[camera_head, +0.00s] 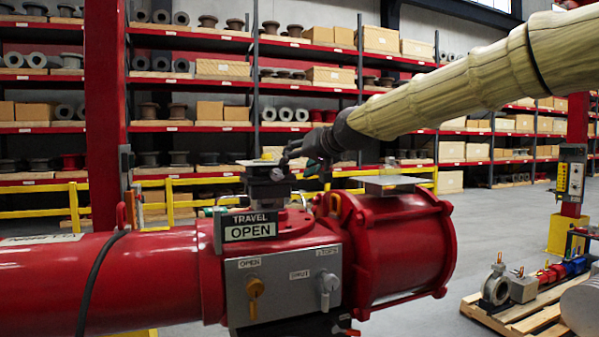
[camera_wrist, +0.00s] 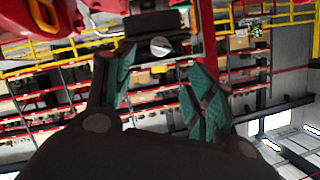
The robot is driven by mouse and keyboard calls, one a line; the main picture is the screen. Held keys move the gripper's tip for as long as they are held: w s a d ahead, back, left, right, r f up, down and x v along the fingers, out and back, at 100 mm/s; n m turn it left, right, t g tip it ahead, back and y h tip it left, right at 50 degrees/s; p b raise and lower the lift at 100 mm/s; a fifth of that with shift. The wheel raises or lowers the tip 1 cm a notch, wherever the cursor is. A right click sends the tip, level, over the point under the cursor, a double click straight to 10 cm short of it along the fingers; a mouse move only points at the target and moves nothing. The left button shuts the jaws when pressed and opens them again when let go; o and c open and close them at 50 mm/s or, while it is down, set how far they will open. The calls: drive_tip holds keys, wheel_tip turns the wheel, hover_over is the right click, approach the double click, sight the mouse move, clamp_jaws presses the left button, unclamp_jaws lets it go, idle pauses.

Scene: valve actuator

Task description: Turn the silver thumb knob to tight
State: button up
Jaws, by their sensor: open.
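A small silver round knob (camera_head: 277,174) sits on the side of a dark block (camera_head: 256,188) above the TRAVEL OPEN sign on the red valve actuator (camera_head: 400,245). The silver knob (camera_wrist: 160,46) also shows in the wrist view, facing my gripper. My gripper (camera_head: 296,157) is just right of and slightly above the block in the head view. In the wrist view my gripper (camera_wrist: 159,60) is open, its green-padded fingers apart. The knob appears between and beyond the fingertips, and I see no contact. The knob's turn position is too small to read.
A grey panel on the actuator carries an orange lever knob (camera_head: 255,288) and a silver-grey lever knob (camera_head: 328,285). A flat plate (camera_head: 388,184) lies on the red cylinder below my arm. Yellow railings (camera_head: 170,205) and stocked shelves stand behind. A loaded pallet (camera_head: 520,315) is at right.

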sight(280, 174)
drive_tip(key=p+x, duration=0.3)
drive_tip(key=x, duration=0.4)
drive_tip(key=shift+w+a, duration=0.1)
drive_tip(key=shift+p+x, duration=0.8)
drive_tip(key=shift+x, duration=1.15)
drive_tip(key=shift+f, duration=0.15)
drive_tip(key=shift+f, duration=0.1)
drive_tip(key=shift+c, duration=0.2)
drive_tip(key=c, duration=1)
